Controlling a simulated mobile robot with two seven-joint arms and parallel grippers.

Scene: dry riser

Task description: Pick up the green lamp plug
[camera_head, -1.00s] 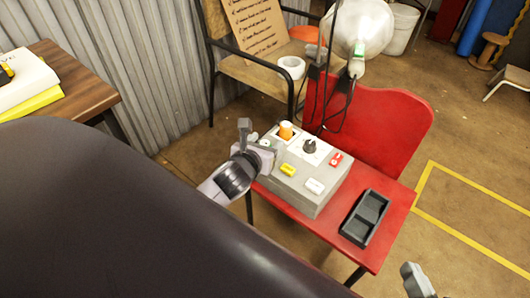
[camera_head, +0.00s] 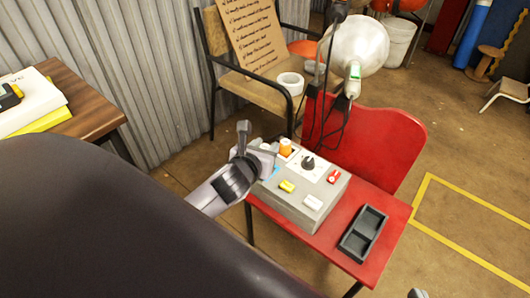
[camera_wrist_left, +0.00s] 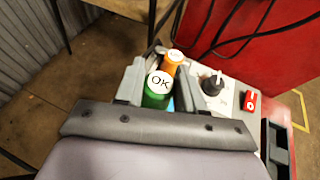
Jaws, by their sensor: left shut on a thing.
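The green lamp plug (camera_wrist_left: 157,92), with a round white "OK" label on top, sits between the fingers of my left gripper (camera_wrist_left: 155,88) in the left wrist view. In the head view my left gripper (camera_head: 264,150) is over the left back corner of the grey control box (camera_head: 290,208) and hides the plug. A light blue patch shows on the box just below the gripper. An orange plug (camera_head: 285,147) stands close beside; it also shows in the left wrist view (camera_wrist_left: 175,57). Only a tip of my right gripper (camera_head: 417,293) shows at the bottom edge.
The box has a black knob (camera_head: 308,163), a red switch (camera_head: 334,177), a yellow button (camera_head: 287,186) and a white button (camera_head: 313,202). It stands on a red table (camera_head: 320,240) with a black tray (camera_head: 362,234). A lamp (camera_head: 358,45) and dark cables hang behind.

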